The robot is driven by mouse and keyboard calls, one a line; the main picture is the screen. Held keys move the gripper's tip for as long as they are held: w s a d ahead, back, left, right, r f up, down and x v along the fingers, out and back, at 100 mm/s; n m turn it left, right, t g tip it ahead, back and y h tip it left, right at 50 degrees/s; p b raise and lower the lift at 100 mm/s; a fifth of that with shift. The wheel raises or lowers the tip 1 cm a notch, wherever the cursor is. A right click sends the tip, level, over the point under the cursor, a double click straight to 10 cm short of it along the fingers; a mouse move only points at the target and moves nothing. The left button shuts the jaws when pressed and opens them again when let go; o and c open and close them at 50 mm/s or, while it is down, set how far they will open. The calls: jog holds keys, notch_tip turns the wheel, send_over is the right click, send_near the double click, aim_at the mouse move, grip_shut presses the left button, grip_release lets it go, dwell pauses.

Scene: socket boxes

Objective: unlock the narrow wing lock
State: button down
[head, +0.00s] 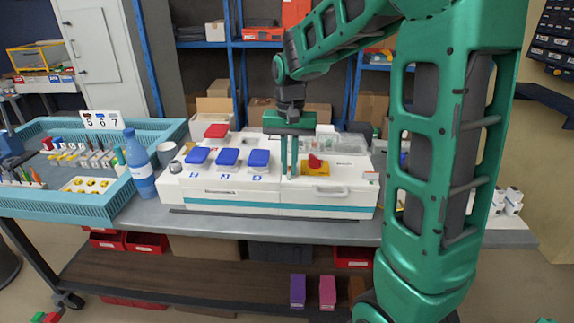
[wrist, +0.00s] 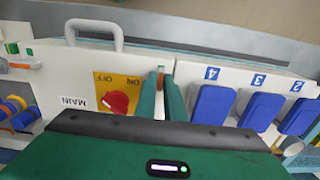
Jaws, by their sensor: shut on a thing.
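My gripper (head: 289,175) points straight down over the white socket box (head: 230,198), between the blue switches and the yellow plate with the red knob. In the wrist view its two green fingers (wrist: 161,82) are close together at the seam between two white sections. They are shut on a small brown-orange piece (wrist: 161,79), taken to be the narrow wing lock. The fingers hide most of it, so its turn angle cannot be told.
Right of the gripper is the red MAIN knob (head: 314,161); left are blue switches (head: 228,157). A grey handle (head: 329,190) sticks out of the box front. A blue bottle (head: 139,165) and a blue tray (head: 95,207) with small parts stand at the left.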

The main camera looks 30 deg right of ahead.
jog(key=shift+w+r, duration=0.1)
jog(key=shift+w, duration=0.05)
jog(key=c, duration=1.8)
grip_release()
jog(key=shift+c, duration=0.2)
notch_tip(320, 180, up, 11)
jog(key=shift+f, duration=0.2)
jog(key=s+d+f, duration=0.1)
jog(key=s+f, duration=0.3)
jog(key=s, duration=0.5)
jog(key=s+d+f, duration=0.2)
jog(key=s+f, duration=0.2)
jog(key=s, duration=0.6)
jog(key=s+d+f, duration=0.2)
jog(key=s+f, duration=0.2)
jog(key=s, duration=0.5)
jog(key=shift+s+d+n, duration=0.15)
jog(key=shift+s+n, duration=0.1)
jog(key=shift+n, duration=0.05)
